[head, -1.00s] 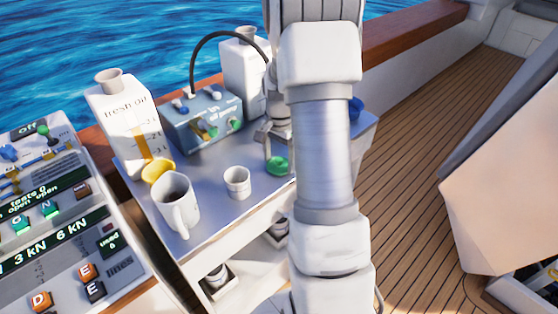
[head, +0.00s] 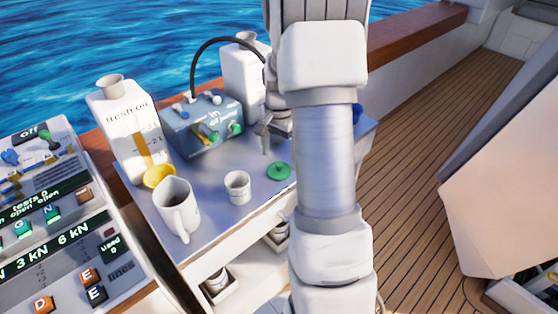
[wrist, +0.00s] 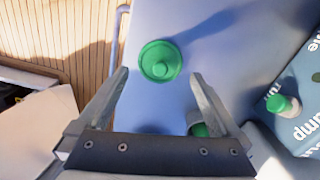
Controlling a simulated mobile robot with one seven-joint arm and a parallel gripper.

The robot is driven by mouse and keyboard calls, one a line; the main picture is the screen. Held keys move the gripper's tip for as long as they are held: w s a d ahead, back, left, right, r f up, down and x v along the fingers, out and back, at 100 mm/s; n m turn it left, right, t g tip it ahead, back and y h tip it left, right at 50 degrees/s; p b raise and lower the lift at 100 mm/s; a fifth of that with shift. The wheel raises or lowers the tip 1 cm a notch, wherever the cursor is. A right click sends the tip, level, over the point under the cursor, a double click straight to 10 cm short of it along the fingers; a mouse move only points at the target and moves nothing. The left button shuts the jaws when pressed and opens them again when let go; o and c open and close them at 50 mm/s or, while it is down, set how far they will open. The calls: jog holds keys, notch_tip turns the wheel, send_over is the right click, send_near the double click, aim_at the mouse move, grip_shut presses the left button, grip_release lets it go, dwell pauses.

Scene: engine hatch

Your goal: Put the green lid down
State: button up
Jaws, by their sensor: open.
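The green lid (head: 278,171) lies flat on the grey-blue table (head: 215,205), knob up, near the table's front edge. In the wrist view the green lid (wrist: 160,61) sits just beyond the fingertips, centred between them and clear of both. My gripper (wrist: 160,80) is open and empty. In the head view my gripper (head: 266,138) is above and behind the lid, partly hidden by my arm.
A white cup (head: 237,186), a mug (head: 178,208), a yellow lid (head: 159,176) and the fresh oil bottle (head: 138,135) stand to the left. The pump box (head: 205,125) and another white bottle (head: 240,80) are behind. A cylinder with green inside (wrist: 199,128) is by the right finger.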

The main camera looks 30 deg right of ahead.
aim_at(278, 164)
notch_tip(278, 164, up, 8)
jog(key=p, duration=0.1)
jog(key=s+a+r+n+t, duration=0.3)
jog(key=s+a+r+n, duration=0.3)
jog(key=a+r, duration=0.55)
jog(key=s+a+r+n+t, duration=0.25)
jog(key=s+a+n, duration=0.6)
jog(key=s, duration=0.45)
notch_tip(278, 164, up, 7)
jog(key=p, duration=0.8)
jog(key=shift+w+a+r+p, duration=0.2)
jog(key=shift+w+a+p, duration=0.1)
jog(key=shift+a, duration=0.15)
